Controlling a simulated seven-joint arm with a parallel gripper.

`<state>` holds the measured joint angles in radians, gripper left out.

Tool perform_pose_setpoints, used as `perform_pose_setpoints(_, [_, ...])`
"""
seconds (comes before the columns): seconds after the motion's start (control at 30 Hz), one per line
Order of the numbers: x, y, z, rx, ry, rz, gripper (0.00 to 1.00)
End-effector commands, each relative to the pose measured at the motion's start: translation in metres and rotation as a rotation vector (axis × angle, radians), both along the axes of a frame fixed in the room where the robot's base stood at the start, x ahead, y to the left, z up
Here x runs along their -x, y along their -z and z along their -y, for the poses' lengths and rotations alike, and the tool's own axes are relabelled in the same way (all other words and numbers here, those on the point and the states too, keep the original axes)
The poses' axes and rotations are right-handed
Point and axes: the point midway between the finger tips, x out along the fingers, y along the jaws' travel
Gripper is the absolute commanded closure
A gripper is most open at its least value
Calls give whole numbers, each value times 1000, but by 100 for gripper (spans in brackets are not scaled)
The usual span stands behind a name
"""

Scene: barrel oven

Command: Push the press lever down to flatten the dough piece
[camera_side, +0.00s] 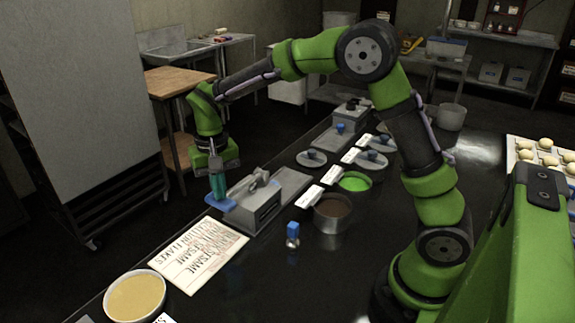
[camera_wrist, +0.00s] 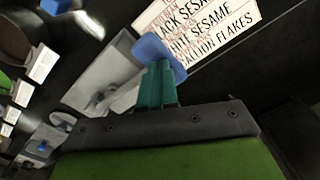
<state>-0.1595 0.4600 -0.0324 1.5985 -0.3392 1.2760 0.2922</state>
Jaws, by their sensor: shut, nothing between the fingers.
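The press (camera_side: 262,208) is a grey metal block near the table's far left edge; it also shows in the wrist view (camera_wrist: 100,72). Its lever ends in a flat blue handle (camera_side: 226,206), low at the press's left side. The blue handle also shows in the wrist view (camera_wrist: 150,46). My gripper (camera_side: 218,194) points down with its teal fingers shut and empty. The fingertips are at the blue handle, apparently over it; I cannot tell whether they touch. In the wrist view my gripper (camera_wrist: 158,68) overlaps the handle. No dough piece is visible at the press.
A paper label sheet (camera_side: 200,255) lies in front of the press, with a bowl of yellow filling (camera_side: 135,298) nearer. A brown bowl (camera_side: 333,212), a green bowl (camera_side: 354,182) and a blue-handled stamp (camera_side: 293,234) stand to the right. A dough tray (camera_side: 540,160) is far right.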

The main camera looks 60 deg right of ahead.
Motion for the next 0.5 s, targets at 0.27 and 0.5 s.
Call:
perform_pose_setpoints(0.27, [0,-20,3,0,0,1,100])
perform_pose_setpoints(0.5, [-1,-37,5,0,0,2,100])
